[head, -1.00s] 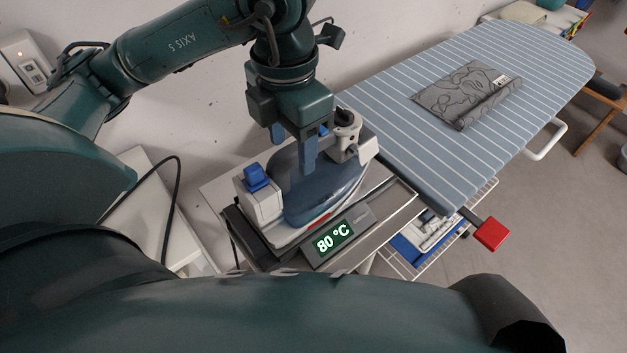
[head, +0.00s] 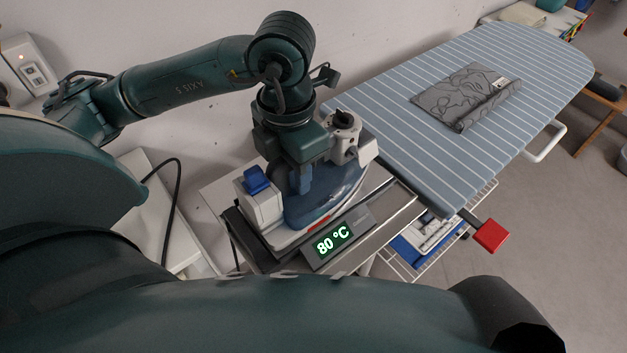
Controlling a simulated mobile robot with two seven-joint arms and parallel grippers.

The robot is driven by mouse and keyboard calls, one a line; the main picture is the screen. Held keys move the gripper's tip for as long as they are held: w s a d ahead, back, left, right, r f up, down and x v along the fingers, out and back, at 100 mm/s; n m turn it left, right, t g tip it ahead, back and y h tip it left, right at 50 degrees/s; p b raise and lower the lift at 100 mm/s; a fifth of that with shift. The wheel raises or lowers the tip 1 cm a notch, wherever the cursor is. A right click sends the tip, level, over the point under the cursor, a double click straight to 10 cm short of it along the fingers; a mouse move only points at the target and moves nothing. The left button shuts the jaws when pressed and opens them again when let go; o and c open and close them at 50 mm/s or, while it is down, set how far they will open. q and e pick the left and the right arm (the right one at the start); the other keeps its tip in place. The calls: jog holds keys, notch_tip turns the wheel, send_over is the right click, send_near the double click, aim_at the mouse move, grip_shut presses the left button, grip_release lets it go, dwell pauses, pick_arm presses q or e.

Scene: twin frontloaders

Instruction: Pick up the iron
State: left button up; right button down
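The iron (head: 335,196) has a blue translucent body, a pale dial end and a blue button. It rests on its stand (head: 355,222), whose green display reads 80 °C. My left gripper (head: 290,184) points down over the iron's middle, with its fingers low against the body. The fingers look spread apart. The gripper hides the iron's handle, so I cannot see whether the fingers touch it. My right gripper is not in view.
A striped ironing board (head: 440,90) extends to the upper right, with a folded grey cloth (head: 465,97) on it. A red-ended lever (head: 490,235) sticks out near the stand. A black cable (head: 176,195) loops at the left. A wall stands behind.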

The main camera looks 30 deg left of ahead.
pick_arm(q)
jog(key=shift+w+r, duration=0.1)
grip_shut()
jog(key=shift+r, duration=0.1)
notch_tip(320, 180, up, 10)
jog(key=shift+f+p, duration=0.1)
jog(key=shift+p, duration=0.45)
dwell(0.4)
